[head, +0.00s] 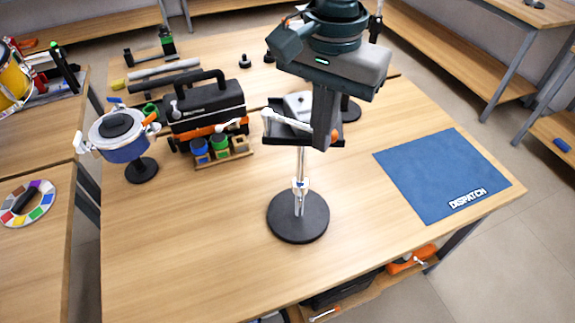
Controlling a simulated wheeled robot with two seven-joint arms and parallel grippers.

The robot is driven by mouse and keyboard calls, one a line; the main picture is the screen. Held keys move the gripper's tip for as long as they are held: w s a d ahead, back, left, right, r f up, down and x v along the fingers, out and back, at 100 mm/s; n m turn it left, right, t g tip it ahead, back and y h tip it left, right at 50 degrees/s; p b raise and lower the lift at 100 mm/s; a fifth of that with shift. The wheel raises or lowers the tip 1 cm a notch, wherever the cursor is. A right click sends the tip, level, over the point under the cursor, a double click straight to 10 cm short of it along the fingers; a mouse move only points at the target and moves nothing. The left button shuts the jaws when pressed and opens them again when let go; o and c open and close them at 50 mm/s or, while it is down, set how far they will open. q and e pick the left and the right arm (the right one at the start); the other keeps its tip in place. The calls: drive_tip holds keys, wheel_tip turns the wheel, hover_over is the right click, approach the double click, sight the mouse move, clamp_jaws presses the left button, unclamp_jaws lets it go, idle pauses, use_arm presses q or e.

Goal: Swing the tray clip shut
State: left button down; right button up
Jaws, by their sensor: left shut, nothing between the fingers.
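A small black tray (275,136) stands on a silver post over a round black base (298,217). A white and grey block sits in the tray, partly hidden. A white bar (285,121), which looks like the tray clip, runs from the tray's left side across its front to an orange tip by my gripper. My left gripper (323,146) is shut and points down at the tray's right part, close to the orange tip. It hides that part of the tray, and I cannot tell whether it touches the bar. My right gripper is not in view.
A black toolbox (208,103), small coloured cups (221,146) and a blue-white pot (124,146) on a stand are left of the tray. A blue DISPATCH mat (440,174) lies bare at right. The table front is clear.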

use_arm(q)
drive_tip(key=w, duration=0.1)
drive_tip(key=w+d, duration=0.1)
drive_tip(key=w, duration=0.1)
drive_tip(key=w+p, duration=0.1)
drive_tip(key=shift+w+d, duration=0.2)
drive_tip(key=shift+d, duration=0.05)
idle(0.4)
drive_tip(key=shift+w, duration=0.1)
drive_tip(key=shift+w+a, duration=0.1)
drive_tip(key=shift+w, duration=0.8)
drive_tip(key=shift+s+a, duration=0.35)
drive_tip(key=shift+s, duration=0.15)
drive_tip(key=c, duration=2)
unclamp_jaws()
drive_tip(key=shift+c, duration=0.2)
